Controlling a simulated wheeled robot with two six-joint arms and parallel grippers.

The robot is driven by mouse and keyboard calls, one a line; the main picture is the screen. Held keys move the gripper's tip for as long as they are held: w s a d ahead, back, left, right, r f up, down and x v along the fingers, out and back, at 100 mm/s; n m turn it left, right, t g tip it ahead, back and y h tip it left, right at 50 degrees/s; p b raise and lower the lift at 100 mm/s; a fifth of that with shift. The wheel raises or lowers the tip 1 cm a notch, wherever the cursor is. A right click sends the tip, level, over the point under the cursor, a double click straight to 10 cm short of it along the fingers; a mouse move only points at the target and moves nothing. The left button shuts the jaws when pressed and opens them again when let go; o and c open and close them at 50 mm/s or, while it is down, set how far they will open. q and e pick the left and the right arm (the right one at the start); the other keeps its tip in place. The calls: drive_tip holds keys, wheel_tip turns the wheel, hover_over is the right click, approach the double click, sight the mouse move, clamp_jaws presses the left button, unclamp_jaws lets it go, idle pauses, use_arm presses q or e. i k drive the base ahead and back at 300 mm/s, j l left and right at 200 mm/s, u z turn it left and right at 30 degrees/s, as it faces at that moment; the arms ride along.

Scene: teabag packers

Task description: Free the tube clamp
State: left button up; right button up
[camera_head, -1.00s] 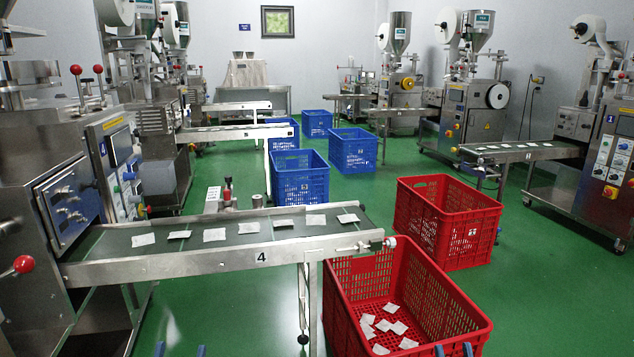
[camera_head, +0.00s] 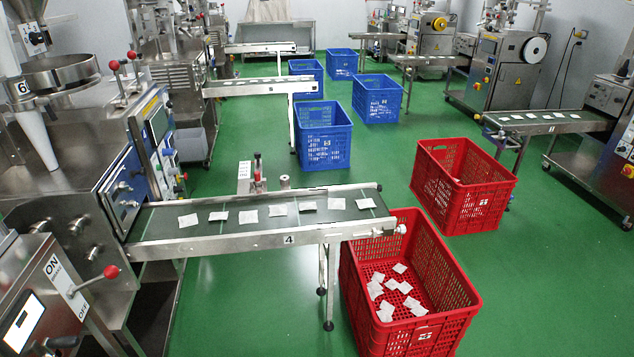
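I cannot make out for certain which part is the tube clamp. The steel packing machine (camera_head: 60,195) stands at the left, with a tube-like funnel section (camera_head: 32,125) under a round steel pan marked 6. A red-knobbed lever (camera_head: 110,271) sticks out at the lower left beside an ON/OFF plate (camera_head: 62,285). Its knob is between the two words, nearer OFF. Two more red-knobbed levers stand higher up, one at the back (camera_head: 131,56) and one nearer (camera_head: 116,66). Neither of my grippers is in view.
Conveyor 4 (camera_head: 270,240) carries several teabags towards a red crate (camera_head: 440,335) holding more teabags. Another red crate (camera_head: 465,155) and several blue crates, one nearest at the centre (camera_head: 325,160), stand on the green floor (camera_head: 270,315).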

sight(45, 101)
drive_tip(key=i+u, duration=0.1)
drive_tip(key=u, duration=2.15)
